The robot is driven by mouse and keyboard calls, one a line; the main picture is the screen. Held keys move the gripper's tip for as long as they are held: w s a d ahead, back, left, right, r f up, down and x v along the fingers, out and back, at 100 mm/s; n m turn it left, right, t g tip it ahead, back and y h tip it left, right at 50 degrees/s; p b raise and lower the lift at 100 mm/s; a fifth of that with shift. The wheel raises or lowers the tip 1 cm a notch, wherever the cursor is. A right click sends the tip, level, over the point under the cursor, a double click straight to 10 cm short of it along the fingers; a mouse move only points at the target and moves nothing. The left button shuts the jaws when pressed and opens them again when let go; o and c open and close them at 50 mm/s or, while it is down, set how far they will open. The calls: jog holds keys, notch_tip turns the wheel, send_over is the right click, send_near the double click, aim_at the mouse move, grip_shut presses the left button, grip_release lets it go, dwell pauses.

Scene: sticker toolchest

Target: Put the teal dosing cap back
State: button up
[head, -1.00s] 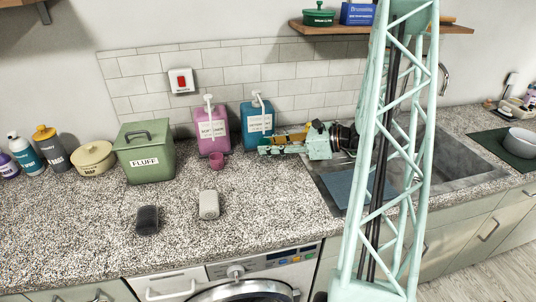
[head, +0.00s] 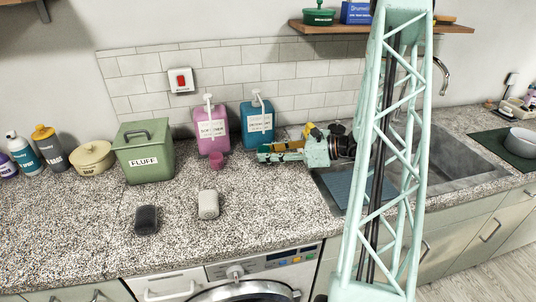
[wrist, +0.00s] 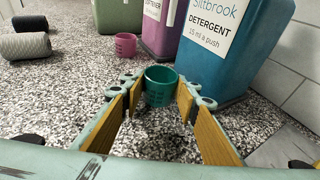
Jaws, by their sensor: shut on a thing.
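The teal dosing cap (wrist: 160,88) is a small open cup between the fingertips of my gripper (wrist: 160,93) in the wrist view. The gripper is shut on it, with the yellow finger pads on either side. The cap looks upright, with its open rim up. The blue detergent bottle (wrist: 225,45) stands just behind and to the right of it. In the head view, my gripper (head: 264,153) points left, in front of the blue bottle (head: 257,127). The cap is hard to make out there.
A pink bottle (head: 212,130) stands left of the blue one, with a pink cap (head: 216,160) on the counter before it. A green FLUFF box (head: 146,155) is further left. Grey (head: 208,204) and dark (head: 147,219) rolls lie in front. The sink (head: 450,168) is right.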

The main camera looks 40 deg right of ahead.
jog(key=shift+f, duration=0.1)
jog(key=o, duration=0.7)
jog(key=shift+s+r, duration=0.1)
jog(key=shift+r, duration=0.1)
jog(key=shift+p+v, duration=1.15)
jog(key=shift+v, duration=4.8)
